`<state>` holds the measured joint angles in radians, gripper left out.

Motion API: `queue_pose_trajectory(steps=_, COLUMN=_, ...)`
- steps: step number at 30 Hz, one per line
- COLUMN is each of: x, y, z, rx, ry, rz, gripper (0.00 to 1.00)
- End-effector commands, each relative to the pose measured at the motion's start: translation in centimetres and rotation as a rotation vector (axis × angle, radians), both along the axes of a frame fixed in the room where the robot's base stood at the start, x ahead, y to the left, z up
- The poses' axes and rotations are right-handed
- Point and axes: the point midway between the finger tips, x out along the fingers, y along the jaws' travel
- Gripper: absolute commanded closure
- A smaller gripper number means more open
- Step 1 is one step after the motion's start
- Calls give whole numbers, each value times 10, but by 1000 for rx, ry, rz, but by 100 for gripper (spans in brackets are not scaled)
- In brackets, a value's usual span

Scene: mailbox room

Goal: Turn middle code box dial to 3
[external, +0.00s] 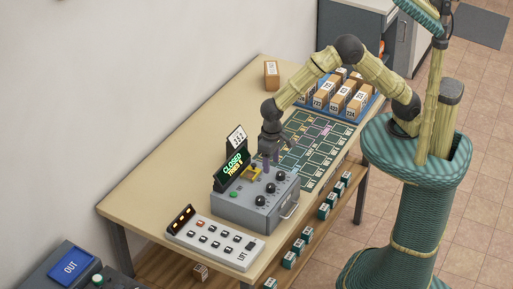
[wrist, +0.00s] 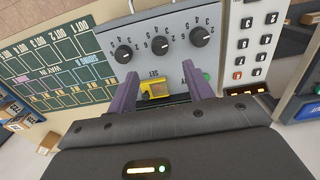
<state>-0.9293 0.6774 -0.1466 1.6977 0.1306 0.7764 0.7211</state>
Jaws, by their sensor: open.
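The grey code box (external: 255,203) stands on the table with three black dials on its sloping top. The middle dial (external: 270,187) also shows in the wrist view (wrist: 160,45), between the left dial (wrist: 123,54) and the right dial (wrist: 200,36). Numbers ring each dial, but the middle pointer's exact setting is too small to read. My gripper (wrist: 160,70) is open, its two purple fingers spread apart and empty. In the external view, my gripper (external: 270,158) hangs above the box's back part. A yellow SET lever (wrist: 156,89) shows between the fingers.
A green-lit display reading CLOSED (external: 232,165) and a numbered card (external: 236,138) stand behind the box. A white button panel (external: 215,240) lies beside it. A green sorting mat (external: 318,150) and a blue tray of parcels (external: 368,106) fill the table's far end.

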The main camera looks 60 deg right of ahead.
Motion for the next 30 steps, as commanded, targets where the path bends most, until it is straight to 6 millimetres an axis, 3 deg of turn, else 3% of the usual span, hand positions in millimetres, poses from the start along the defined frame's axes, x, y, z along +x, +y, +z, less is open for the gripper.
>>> queue_pose_trajectory(steps=9, x=-1, y=-1, z=-56, rx=-4, ry=4, rz=0, gripper=49)
queue_pose_trajectory(steps=16, x=0, y=-1, z=-88, rx=-2, ry=2, rz=-1, gripper=49)
queue_pose_trajectory(steps=28, x=0, y=0, z=-99, rx=1, ry=0, rz=0, gripper=49)
queue_pose_trajectory(steps=30, x=0, y=0, z=-98, rx=1, ry=0, rz=0, gripper=60)
